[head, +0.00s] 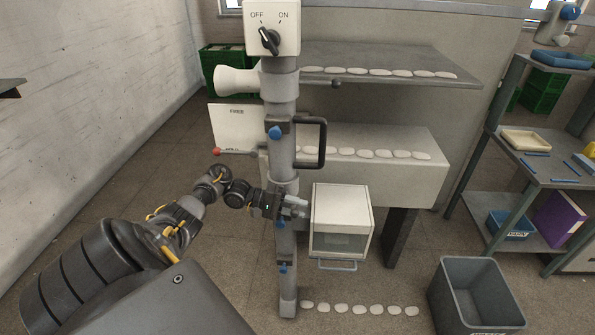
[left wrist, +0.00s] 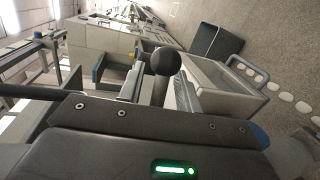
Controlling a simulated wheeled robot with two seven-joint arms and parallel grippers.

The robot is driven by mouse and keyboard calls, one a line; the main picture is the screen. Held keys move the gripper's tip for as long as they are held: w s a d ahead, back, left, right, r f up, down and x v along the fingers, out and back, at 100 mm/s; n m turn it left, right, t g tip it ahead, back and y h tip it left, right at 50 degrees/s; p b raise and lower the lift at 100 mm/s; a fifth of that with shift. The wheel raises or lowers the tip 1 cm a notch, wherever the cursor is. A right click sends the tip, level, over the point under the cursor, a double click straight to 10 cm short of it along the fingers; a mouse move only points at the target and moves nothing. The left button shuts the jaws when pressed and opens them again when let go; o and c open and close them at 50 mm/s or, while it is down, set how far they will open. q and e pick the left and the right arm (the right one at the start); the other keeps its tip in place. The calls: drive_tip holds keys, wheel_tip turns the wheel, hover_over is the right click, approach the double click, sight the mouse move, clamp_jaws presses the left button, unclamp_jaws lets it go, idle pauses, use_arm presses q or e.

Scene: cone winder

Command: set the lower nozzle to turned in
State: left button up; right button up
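My left gripper (head: 299,207) is in front of the post (head: 282,165), low down beside the white box. In the left wrist view a black ball on a short stem (left wrist: 165,62) stands between its two pale ribbed fingers. I cannot tell whether the fingers touch the stem. The white horn-shaped nozzle (head: 237,80) at the top of the post points left, and a black ball knob (head: 336,84) sticks out right at the same height. The lower nozzle's horn is not clearly visible; my arm and gripper cover that part of the post. My right gripper is not in view.
The white box (head: 341,205) with a blue handle is just right of my left gripper. A black handle (head: 322,143) projects above it. A red ball lever (head: 216,152) is near my forearm. A grey bin (head: 475,298) stands at the lower right. The left floor is clear.

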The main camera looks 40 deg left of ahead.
use_arm(q)
drive_tip(key=shift+a, duration=0.1)
drive_tip(key=shift+s+a, duration=0.25)
drive_tip(key=shift+a, duration=0.05)
drive_tip(key=b+v, duration=0.3)
drive_tip(key=v, duration=0.7)
drive_tip(key=shift+b, duration=0.35)
drive_tip(key=shift+r, duration=0.15)
